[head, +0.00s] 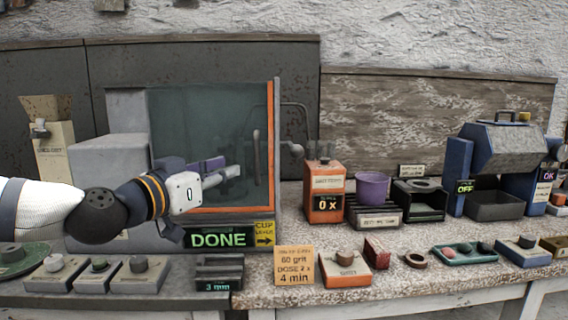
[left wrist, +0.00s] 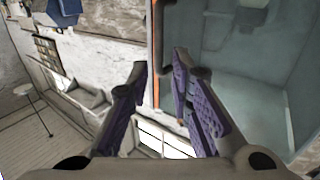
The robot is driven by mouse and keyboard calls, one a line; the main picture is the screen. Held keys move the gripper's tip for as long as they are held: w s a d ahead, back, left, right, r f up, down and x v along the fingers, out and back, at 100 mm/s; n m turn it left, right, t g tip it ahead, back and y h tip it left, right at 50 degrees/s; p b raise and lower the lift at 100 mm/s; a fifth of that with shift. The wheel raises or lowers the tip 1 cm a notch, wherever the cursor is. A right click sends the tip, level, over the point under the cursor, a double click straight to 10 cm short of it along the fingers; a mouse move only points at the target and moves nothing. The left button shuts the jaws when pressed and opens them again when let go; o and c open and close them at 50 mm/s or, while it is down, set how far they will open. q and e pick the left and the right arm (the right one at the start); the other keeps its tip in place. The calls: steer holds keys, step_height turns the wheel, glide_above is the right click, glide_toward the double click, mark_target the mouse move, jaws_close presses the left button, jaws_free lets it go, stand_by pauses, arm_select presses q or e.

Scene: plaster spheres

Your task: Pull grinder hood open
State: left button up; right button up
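The grinder hood (head: 200,120) is a clear greenish panel with an orange frame on the grey machine at left. It looks closed, with its frame upright at the right side. A grey vertical handle (head: 256,155) stands near that edge. My left gripper (head: 232,174) is in front of the panel, to the left of the handle and apart from it. In the left wrist view, its purple-padded fingers (left wrist: 160,68) are spread with nothing between them. The hood's orange edge (left wrist: 157,45) passes behind the gap there. My right gripper is not in view.
A lit DONE sign (head: 218,240) sits below the hood. An orange dosing box (head: 325,195), a purple cup (head: 372,187) and a blue-framed tumbler (head: 505,150) stand to the right. Small blocks with knobs (head: 139,265) line the front edge.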

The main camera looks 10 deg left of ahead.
mark_target(255, 157)
arm_select(q)
steer(key=b+x, duration=0.2)
steer(key=x, duration=0.8)
steer(key=shift+w+d, duration=0.15)
steer(key=shift+w, duration=0.15)
steer(key=shift+w+d+r, duration=0.1)
steer(key=shift+w+r, duration=0.1)
steer(key=shift+w, duration=0.1)
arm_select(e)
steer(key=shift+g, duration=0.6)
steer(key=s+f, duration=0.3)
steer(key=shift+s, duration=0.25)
arm_select(q)
jaws_close()
